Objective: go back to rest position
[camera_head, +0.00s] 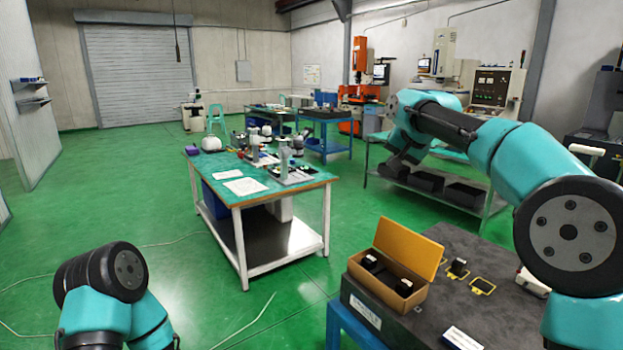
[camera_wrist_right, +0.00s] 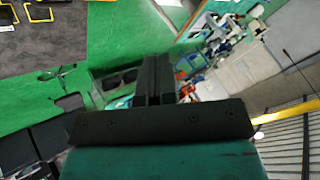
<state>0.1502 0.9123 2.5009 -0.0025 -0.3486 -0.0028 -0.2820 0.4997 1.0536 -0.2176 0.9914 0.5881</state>
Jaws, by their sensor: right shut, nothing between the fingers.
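My right arm comes in from the right in the head view, bent, with its far end raised over the metal trolley. My right gripper (camera_wrist_right: 160,62) shows in the wrist view with its two dark fingers together and nothing between them. In the head view its dark shape (camera_head: 398,166) is small and partly merges with the shelf behind. Only teal and black links of my left arm show at the lower left of the head view; the left gripper is out of frame.
A dark-topped table (camera_head: 400,325) at the lower right bears an open orange box (camera_head: 398,262) with black parts inside and yellow frames (camera_head: 482,286) beside it. A green-topped workbench (camera_head: 215,172) stands mid-left. A metal trolley (camera_head: 487,210) stands beyond. Green floor is open at left.

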